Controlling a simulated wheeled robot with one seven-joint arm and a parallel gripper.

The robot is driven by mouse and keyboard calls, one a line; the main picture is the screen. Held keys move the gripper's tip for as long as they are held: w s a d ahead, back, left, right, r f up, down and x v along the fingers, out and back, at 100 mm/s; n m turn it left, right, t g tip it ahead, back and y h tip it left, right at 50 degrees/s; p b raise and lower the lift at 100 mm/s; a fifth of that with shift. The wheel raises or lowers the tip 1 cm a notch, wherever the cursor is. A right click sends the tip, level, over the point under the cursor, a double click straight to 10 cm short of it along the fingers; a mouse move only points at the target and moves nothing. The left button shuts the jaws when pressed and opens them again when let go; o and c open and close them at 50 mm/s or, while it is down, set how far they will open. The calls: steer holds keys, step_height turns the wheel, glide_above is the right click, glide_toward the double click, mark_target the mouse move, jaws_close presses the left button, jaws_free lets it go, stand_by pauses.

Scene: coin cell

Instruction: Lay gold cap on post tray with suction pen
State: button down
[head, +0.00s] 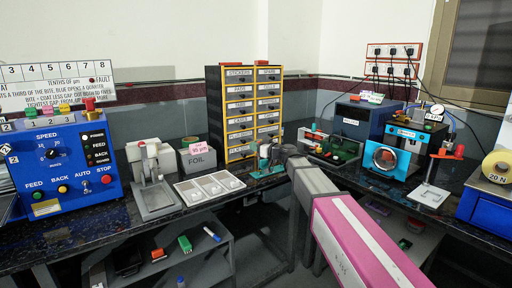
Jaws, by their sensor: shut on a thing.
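My gripper (268,152) is at the end of my pink and grey arm, over the back bench near the drawer cabinet. It is shut on a small upright thing, apparently the suction pen, which is mostly hidden by the fingers. A small green stand (266,172) is just below the gripper; whether the pen touches it, I cannot tell. A white tray with three sections (208,187) lies left of the stand; whether it is the post tray is unclear. The gold cap is too small to make out.
A grey press (152,182) and a FOIL box (197,160) stand to the left. The labelled drawer cabinet (241,113) rises behind. A green rack (332,147) and blue machine (390,157) are to the right.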

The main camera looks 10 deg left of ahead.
step_height(320, 180, up, 6)
steer(key=shift+r, duration=0.25)
stand_by(1.1)
stand_by(0.4)
